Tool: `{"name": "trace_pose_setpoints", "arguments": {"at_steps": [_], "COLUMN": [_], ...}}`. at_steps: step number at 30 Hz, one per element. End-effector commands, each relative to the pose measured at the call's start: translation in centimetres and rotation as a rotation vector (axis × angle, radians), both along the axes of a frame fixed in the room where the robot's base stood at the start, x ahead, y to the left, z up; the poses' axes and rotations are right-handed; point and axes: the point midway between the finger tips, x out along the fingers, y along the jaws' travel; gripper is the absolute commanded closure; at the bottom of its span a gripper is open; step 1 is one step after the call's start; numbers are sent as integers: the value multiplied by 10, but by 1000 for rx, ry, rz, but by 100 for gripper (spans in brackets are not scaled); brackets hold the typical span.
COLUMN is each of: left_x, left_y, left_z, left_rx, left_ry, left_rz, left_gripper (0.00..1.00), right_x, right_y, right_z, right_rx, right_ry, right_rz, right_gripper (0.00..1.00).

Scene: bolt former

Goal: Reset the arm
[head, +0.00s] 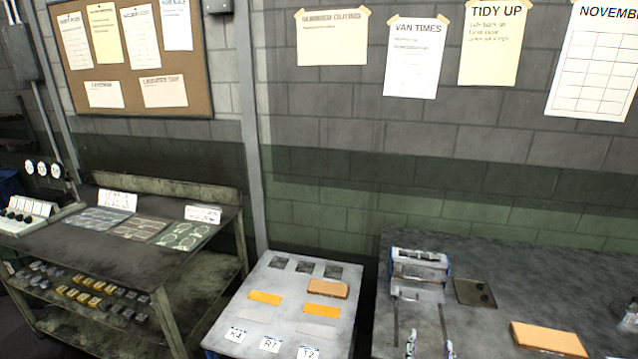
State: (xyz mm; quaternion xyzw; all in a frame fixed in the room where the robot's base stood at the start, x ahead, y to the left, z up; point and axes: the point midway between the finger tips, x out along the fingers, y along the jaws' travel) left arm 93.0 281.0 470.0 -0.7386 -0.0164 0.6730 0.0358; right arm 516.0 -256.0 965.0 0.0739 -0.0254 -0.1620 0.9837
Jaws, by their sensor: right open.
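My right gripper (429,347) shows only by its fingertips at the bottom edge of the head view, in front of the grey machine on the dark bench. The two tips are apart with nothing seen between them, so it is open and looks empty. The rest of my right arm is below the picture. My left gripper and left arm are not in view.
The dark bench (500,265) carries a grey machine (418,292), a dark plate (474,292) and an orange block (548,340). A pale table (257,312) with orange pieces stands left of it. A dark workbench (75,236) with a loaded lower shelf stands far left.

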Motion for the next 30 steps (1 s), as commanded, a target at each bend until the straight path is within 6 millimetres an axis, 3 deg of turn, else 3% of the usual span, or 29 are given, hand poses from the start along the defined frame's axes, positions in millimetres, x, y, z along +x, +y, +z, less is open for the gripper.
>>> {"name": "trace_pose_setpoints", "arguments": {"at_steps": [4, 11, 14, 18, 23, 30], "left_x": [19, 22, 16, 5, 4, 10], "left_y": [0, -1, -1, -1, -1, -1], "left_z": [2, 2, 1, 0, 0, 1], "left_rx": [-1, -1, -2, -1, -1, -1], "left_ry": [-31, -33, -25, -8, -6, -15], "left_rz": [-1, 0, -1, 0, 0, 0], "left_gripper": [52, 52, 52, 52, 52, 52], "right_x": [-11, -40, -58, -90, -127, -171], "right_y": [-23, -68, -88, -103, -87, -32], "right_z": [9, 16, 12, -7, -39, -62], "right_rx": [173, 579, 816, 1232, 1686, 2078], "right_ry": [-70, -226, -305, -410, -457, -384], "right_rz": [-82, -267, -376, -578, -851, -1217], "right_gripper": [33, 33, 33, 33, 33, 33]}}
